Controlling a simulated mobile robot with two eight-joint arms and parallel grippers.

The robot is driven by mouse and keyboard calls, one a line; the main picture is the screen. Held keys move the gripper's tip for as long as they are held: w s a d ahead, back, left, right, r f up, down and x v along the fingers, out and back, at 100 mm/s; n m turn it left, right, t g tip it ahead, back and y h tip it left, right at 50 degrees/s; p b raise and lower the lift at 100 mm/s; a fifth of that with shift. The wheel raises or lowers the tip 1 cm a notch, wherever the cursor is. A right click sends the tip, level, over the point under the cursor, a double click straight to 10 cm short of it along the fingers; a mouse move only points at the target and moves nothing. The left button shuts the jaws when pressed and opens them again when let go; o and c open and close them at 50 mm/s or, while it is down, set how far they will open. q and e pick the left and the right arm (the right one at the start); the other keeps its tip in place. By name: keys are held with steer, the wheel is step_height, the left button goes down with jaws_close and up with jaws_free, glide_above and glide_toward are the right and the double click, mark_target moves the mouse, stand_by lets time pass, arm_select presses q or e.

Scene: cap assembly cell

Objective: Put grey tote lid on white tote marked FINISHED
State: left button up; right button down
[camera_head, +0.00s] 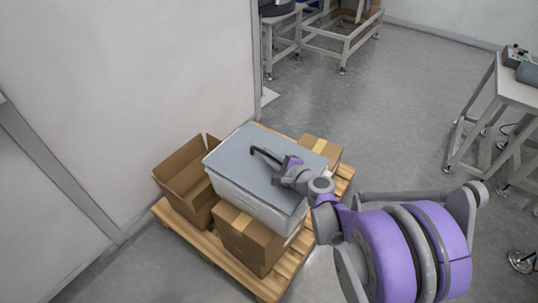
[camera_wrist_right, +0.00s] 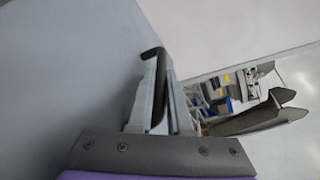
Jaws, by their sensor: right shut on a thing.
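The grey tote lid (camera_head: 238,152) lies flat over the top of the white tote (camera_head: 250,200) in the head view, its edges roughly in line with the tote's rim. I cannot tell whether it rests fully on the rim. No FINISHED marking is readable. My right gripper (camera_head: 281,169) is shut on the lid's dark handle (camera_head: 264,155). In the right wrist view the handle (camera_wrist_right: 157,85) stands between the two fingers, with the lid's grey face (camera_wrist_right: 70,70) at the left. My left gripper is not in view.
The tote stands on closed cardboard boxes (camera_head: 245,240) on a wooden pallet (camera_head: 222,256). An open cardboard box (camera_head: 183,180) is at its left, near the white wall (camera_head: 130,70). A grey table (camera_head: 512,88) stands at the far right. Floor between is clear.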

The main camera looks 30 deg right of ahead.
steer(key=shift+f+b, duration=0.65)
steer(key=shift+f, duration=0.2)
steer(key=c, duration=0.8)
jaws_free()
steer(key=shift+o, duration=0.2)
steer(key=shift+s, duration=0.1)
steer(key=p+v, duration=0.2)
steer(key=v, duration=0.8)
steer(key=shift+s+r, duration=0.2)
steer(key=shift+s, duration=0.05)
steer(key=shift+s+f, duration=0.1)
